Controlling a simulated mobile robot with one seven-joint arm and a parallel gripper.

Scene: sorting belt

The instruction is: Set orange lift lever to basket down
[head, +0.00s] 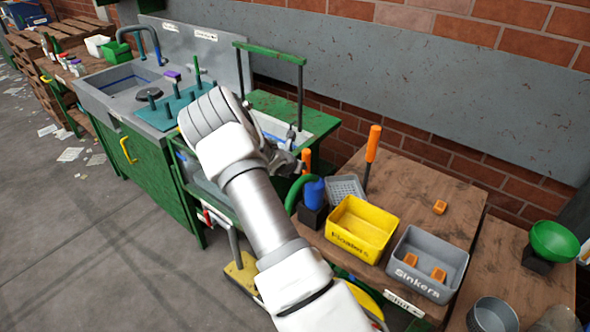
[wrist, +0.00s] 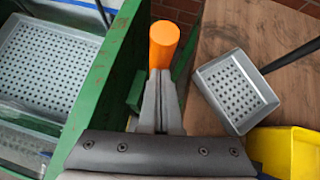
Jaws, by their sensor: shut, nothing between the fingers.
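The orange lift lever (head: 306,160) stands upright at the right side of the green-framed tank (head: 318,122), just right of my gripper (head: 292,162) in the head view. In the wrist view the lever's orange grip (wrist: 164,42) appears right beyond my gripper's fingertips (wrist: 160,76). The fingers are closed together with nothing between them. I cannot tell whether they touch the lever; they hide its lower part. A perforated metal basket (wrist: 50,60) sits left of the green frame wall (wrist: 108,75) in the wrist view. My arm hides much of the tank in the head view.
A grey perforated scoop (wrist: 235,90) with a dark handle lies right of the lever. A yellow bin (head: 345,240) and a grey "Sinkers" bin (head: 420,285) stand on the wooden table (head: 415,195). Another orange handle (head: 373,143) rises behind them.

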